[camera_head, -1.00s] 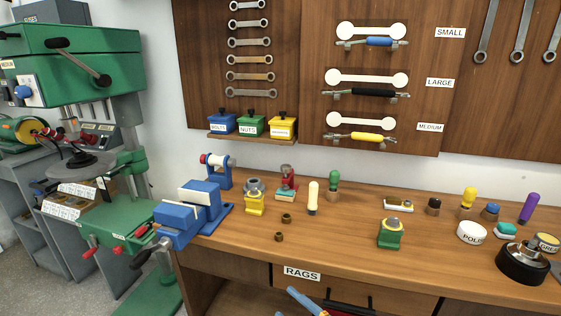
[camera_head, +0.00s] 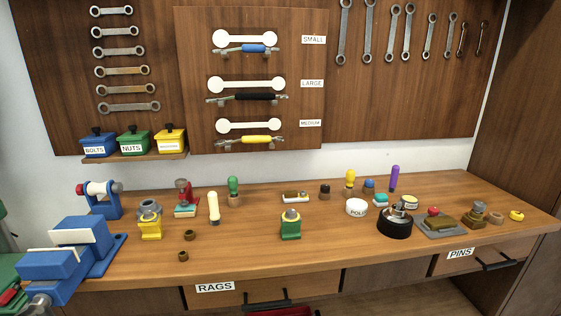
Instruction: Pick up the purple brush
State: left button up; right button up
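The purple brush (camera_head: 394,178) stands upright toward the back right of the wooden workbench (camera_head: 230,258), close to the wall. Only its purple handle shows clearly; its lower end is partly hidden behind a teal-topped item (camera_head: 380,200) and other small things. Neither of my grippers shows in the head view.
Near the brush are a blue-topped item (camera_head: 369,186), a yellow-handled tool (camera_head: 350,180), a white tin (camera_head: 356,208), a round tin (camera_head: 410,202) and a black round device (camera_head: 395,224). A grey tray (camera_head: 440,231) lies to the right. A blue vise (camera_head: 80,248) occupies the left end.

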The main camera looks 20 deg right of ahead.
aim_at(395, 171)
jog(key=z, duration=1.55)
jog(key=u, duration=1.8)
jog(key=z, duration=1.8)
jog(key=i+l, duration=0.25)
jog(key=l, duration=0.2)
jog(key=i+l, duration=0.3)
jog(key=l, duration=0.1)
